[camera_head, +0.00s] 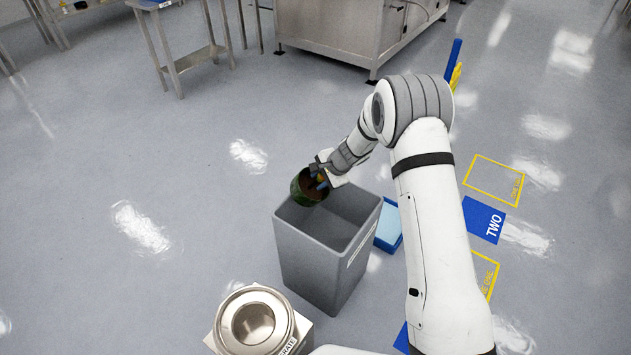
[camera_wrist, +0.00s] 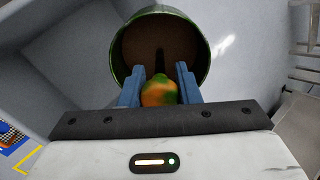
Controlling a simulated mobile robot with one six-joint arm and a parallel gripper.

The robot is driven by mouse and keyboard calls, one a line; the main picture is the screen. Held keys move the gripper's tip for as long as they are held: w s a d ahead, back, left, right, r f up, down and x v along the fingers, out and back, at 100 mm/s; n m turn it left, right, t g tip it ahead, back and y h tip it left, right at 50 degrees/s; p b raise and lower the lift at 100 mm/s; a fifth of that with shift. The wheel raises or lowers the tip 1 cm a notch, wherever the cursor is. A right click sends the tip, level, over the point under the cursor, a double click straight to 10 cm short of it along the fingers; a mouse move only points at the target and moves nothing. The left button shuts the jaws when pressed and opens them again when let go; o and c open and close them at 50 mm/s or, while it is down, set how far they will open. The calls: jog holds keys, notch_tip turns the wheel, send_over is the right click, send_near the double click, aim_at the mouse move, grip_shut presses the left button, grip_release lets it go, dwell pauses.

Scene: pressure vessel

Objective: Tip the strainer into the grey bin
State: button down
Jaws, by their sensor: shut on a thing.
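The strainer (camera_head: 306,190) is a round, dark green cup with a brown inside. In the head view it hangs over the back left part of the grey bin (camera_head: 306,262), near the rim. In the wrist view I look into its round mouth (camera_wrist: 160,50), and a dark slot or streak shows on the brown inside. My gripper (camera_head: 323,178) is shut on the strainer's orange and green knob (camera_wrist: 160,92), with a blue finger on each side (camera_wrist: 159,78). The strainer seems tilted, but I cannot tell how far. The visible inside of the bin looks empty; its floor is hidden.
A steel vessel with a round open top (camera_head: 262,318) stands in front of the bin at the left. A blue tray (camera_head: 389,226) sits right of the bin. A blue floor mark reading TWO (camera_head: 483,219) lies farther right. The floor left of the bin is clear.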

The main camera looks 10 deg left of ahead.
jog(key=shift+s+d+f+y+b, duration=0.2)
jog(key=shift+d+f+y+b, duration=0.15)
jog(key=shift+b, duration=1.4)
jog(key=shift+s+d+f+y+b, duration=0.2)
jog(key=shift+d+b, duration=0.25)
jog(key=shift+b, duration=1.3)
